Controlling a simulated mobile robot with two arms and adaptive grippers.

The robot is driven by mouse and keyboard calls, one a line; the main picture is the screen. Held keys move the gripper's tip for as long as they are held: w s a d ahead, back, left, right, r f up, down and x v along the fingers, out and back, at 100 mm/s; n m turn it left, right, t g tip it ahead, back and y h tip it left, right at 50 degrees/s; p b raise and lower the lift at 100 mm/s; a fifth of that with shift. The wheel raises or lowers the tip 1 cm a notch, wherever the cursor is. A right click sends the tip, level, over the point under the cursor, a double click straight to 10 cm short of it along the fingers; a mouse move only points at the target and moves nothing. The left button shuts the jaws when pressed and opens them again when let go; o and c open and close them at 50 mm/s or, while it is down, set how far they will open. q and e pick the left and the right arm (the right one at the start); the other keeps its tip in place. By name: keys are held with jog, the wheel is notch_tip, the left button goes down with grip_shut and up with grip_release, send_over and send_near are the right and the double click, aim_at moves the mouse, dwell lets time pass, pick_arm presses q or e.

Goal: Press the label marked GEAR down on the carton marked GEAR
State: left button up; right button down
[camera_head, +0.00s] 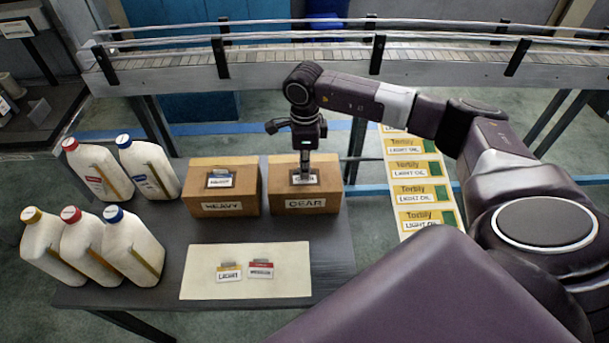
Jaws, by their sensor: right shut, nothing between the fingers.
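The carton marked GEAR (330,192) is a brown box at the right end of the dark table, with its name on the front face. A label (312,180) lies on its top; the fingers partly cover it and its text is hard to read. My right gripper (304,176) points straight down over this label, shut and empty. Its fingertips are at or just above the label; I cannot tell whether they touch it. My left gripper is not in view.
A carton marked HEAVY (248,190) stands just left, with a label on top. A pale mat (205,285) in front holds two labels. Several white bottles (133,245) stand at left. A conveyor (450,72) runs behind; a strip of oil labels (422,195) is at right.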

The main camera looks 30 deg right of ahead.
jog(key=shift+f+b, duration=0.7)
jog(key=shift+f, duration=0.2)
jog(key=shift+r, duration=0.2)
dwell(0.5)
notch_tip(320, 180, up, 8)
jog(key=p, duration=0.4)
jog(key=shift+f+p, duration=0.15)
jog(key=shift+p, duration=0.2)
dwell(0.6)
